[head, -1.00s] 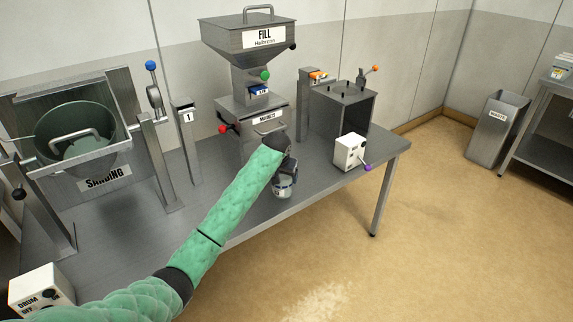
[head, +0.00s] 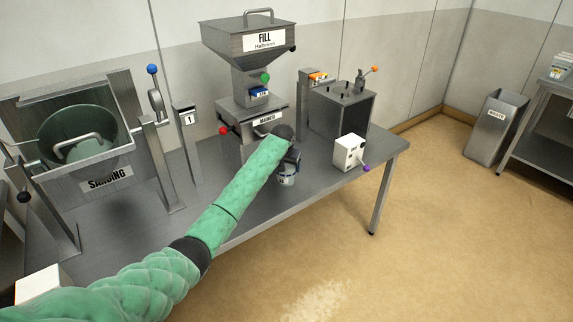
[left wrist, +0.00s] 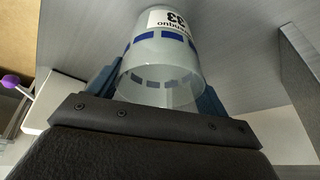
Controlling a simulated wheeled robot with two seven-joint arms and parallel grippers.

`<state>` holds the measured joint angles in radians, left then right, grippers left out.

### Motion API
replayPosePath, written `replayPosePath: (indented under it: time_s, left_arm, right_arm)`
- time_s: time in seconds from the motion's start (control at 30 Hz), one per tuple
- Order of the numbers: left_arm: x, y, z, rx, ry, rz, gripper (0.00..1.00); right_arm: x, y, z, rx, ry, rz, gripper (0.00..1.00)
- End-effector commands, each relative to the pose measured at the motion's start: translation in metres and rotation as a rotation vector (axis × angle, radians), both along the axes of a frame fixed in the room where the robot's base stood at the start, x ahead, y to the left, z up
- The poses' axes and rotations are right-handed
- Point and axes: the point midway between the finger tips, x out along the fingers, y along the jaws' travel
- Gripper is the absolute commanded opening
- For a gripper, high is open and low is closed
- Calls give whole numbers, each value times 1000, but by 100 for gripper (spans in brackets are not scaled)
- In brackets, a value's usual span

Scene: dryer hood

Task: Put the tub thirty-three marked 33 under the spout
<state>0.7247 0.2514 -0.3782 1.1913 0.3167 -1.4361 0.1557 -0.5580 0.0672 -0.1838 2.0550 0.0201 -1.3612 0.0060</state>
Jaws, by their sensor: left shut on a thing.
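The tub thirty-three (left wrist: 165,60) is a translucent cup with blue dashes and a white label reading 33, upside down in the left wrist view. My left gripper (left wrist: 160,95) is shut on it, one finger on each side. In the head view the left gripper (head: 289,160) holds the tub (head: 287,176) at the front of the steel table, right of the magnets box (head: 240,122). The FILL hopper (head: 250,45) stands above that box; its spout is hidden or cannot be made out. My right gripper is not in view.
The steel table (head: 250,205) has bare room at its front. A white box with a purple knob (head: 348,152) stands right of the tub, before a dark steel box (head: 340,110). The sanding drum (head: 80,135) is at left, a waste bin (head: 495,130) far right.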

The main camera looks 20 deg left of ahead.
Motion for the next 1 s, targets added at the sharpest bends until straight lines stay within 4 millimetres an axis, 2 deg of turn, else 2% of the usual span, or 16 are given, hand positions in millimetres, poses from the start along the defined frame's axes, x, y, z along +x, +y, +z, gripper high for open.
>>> replayPosePath:
  time_s: [0.37,0.4,0.5,0.9,0.97,1.0]
  left_arm:
    - [0,0,-3,0,1,0,55]
    - [0,0,-3,0,1,0,81]
    - [0,0,-3,0,0,0,99]
    - [-2,0,3,0,0,0,99]
    - [-5,-1,10,0,-2,0,99]
    - [-7,-1,14,0,-1,0,99]
  right_arm:
    - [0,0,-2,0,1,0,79]
    - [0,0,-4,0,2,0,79]
    - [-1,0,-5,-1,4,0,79]
    - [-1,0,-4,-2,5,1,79]
    - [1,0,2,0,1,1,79]
    - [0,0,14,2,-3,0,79]
